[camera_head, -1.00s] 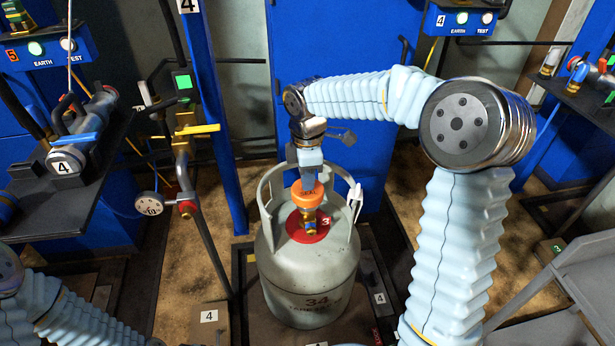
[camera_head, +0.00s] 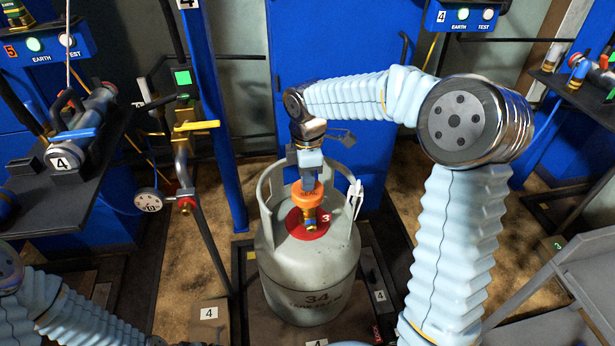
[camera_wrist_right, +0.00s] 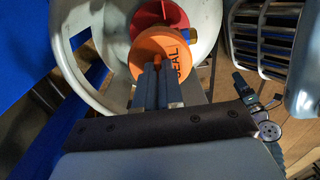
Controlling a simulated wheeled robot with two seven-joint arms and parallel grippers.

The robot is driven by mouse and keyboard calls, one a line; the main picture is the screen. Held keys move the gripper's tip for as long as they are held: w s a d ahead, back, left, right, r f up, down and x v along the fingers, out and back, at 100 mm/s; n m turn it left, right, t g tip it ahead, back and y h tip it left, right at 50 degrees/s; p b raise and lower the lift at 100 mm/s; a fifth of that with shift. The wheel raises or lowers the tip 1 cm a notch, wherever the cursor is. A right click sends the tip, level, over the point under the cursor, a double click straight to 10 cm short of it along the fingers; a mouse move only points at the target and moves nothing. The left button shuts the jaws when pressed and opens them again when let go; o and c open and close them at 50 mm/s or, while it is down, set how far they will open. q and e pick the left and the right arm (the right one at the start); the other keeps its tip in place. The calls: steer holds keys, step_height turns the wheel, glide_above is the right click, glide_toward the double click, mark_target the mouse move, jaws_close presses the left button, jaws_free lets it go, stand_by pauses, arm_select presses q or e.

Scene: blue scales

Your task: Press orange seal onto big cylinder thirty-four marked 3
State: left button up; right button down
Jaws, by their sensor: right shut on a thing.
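The big grey cylinder (camera_head: 305,275) marked 34 stands upright in the middle of the head view. Its top carries a red disc (camera_head: 306,232) marked 3, with a brass valve (camera_head: 310,219) at its centre. My right gripper (camera_head: 308,182) is above the valve, pointing down, shut on the orange seal (camera_head: 307,198). The seal sits over the top of the valve; whether it is fully seated I cannot tell. In the right wrist view the seal (camera_wrist_right: 150,52) shows the word SEAL between the fingertips and the red disc. My left gripper is not visible.
The cylinder's grey collar (camera_head: 266,205) rises around the valve, with a white tag (camera_head: 355,197) at its right. A grey ramp-like frame (camera_head: 570,275) is at right.

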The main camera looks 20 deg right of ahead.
steer(key=shift+f+b, duration=0.55)
steer(key=shift+f, duration=0.45)
steer(key=c, duration=1.2)
jaws_free()
